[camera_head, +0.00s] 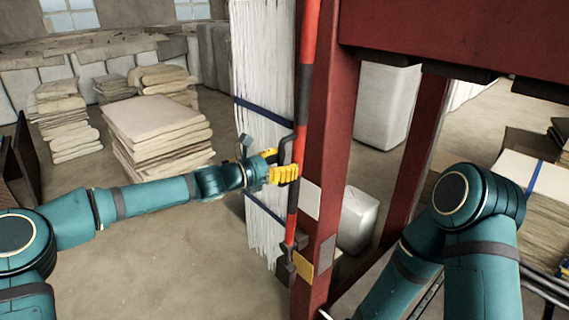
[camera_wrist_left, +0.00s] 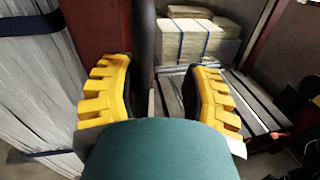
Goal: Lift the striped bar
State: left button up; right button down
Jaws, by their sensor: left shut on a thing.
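The striped bar (camera_head: 307,45), red with black bands, stands nearly upright along the front of a dark red post. Its lower end is by a dark bracket (camera_head: 287,265) on the post; I cannot tell if it rests in it. Its top runs out of the head view. My left gripper (camera_head: 284,173), with yellow ridged fingers, is shut on the bar below its middle. In the left wrist view the bar is a dark upright shaft (camera_wrist_left: 143,40) between the yellow fingers (camera_wrist_left: 155,100). My right arm shows at the right; its gripper is out of view.
The red post (camera_head: 330,110) and its top beam (camera_head: 460,35) stand close to the bar. A tall strapped bale of white strips (camera_head: 262,60) is just behind my left gripper. Stacks of folded cloth (camera_head: 155,125) stand at the left. The floor at front left is clear.

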pick_arm(q)
jog(key=shift+s+r, duration=0.1)
jog(key=v, duration=1.2)
jog(key=s+d+f+m+g+y+b, duration=0.1)
jog(key=s+f+m+y, duration=0.2)
jog(key=f, duration=0.7)
jog(key=s+d+f+m+g+y+b, duration=0.15)
jog(key=s+f, duration=0.25)
jog(key=f, duration=0.6)
jog(key=s+f+m+g+y+b, duration=0.2)
jog(key=s+f+m, duration=0.15)
jog(key=f, duration=0.65)
jog(key=s+a+f+m+y+b, duration=0.2)
jog(key=s+a+f+m, duration=0.2)
jog(key=s+f, duration=0.3)
jog(key=s+a+f+m+y+b, duration=0.2)
jog(key=s+f+m, duration=0.5)
jog(key=f, duration=0.4)
jog(key=shift+s+a+m+g+y, duration=0.35)
jog(key=shift+s+a+y, duration=0.4)
jog(key=shift+a, duration=0.3)
